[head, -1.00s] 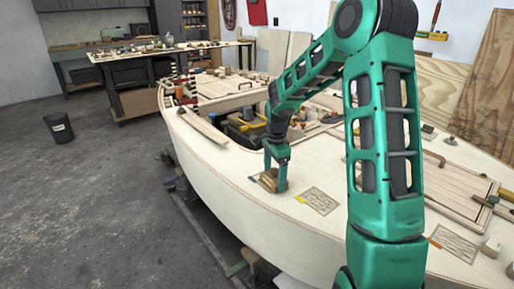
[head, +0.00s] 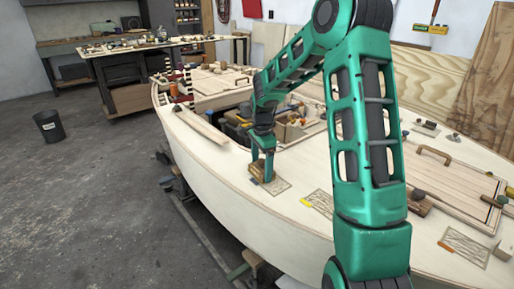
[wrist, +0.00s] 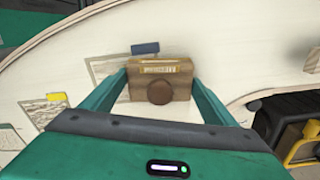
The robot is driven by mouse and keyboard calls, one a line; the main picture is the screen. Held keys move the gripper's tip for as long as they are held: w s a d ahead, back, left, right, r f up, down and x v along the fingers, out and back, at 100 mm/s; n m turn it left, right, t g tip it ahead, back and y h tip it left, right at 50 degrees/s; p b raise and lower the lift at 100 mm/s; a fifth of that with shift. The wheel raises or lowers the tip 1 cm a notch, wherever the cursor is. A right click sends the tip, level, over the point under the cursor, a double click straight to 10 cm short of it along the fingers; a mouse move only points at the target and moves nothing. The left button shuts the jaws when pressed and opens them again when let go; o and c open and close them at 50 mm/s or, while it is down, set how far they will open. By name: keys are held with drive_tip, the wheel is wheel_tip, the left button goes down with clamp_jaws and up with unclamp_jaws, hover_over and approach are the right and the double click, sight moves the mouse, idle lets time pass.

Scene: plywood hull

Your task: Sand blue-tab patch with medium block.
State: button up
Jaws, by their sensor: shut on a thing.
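My gripper (head: 262,176) is shut on a wooden sanding block with a round knob. In the wrist view the block (wrist: 160,82) sits between my two fingers, with a lettered label too blurred to read surely. A small blue tab (wrist: 146,48) lies on the pale deck just beyond the block. The grey, rough blue-tab patch (head: 279,186) shows beside the block, to its right in the head view. The block seems to cover part of the patch; I cannot tell whether it presses on the surface.
A yellow-tab patch (head: 319,201) and an orange-tab patch (head: 466,246) lie further right on the deck. An open cockpit with tools (head: 292,130) is behind my gripper. The hull's edge drops off at the near left. Loose blocks (head: 418,203) stand at the right.

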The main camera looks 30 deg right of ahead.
sight(262, 161)
drive_tip(key=r, duration=0.3)
drive_tip(key=shift+s, duration=0.2)
drive_tip(key=shift+w+d+r, duration=0.1)
drive_tip(key=shift+w+r, duration=0.05)
drive_tip(key=shift+r, duration=2.45)
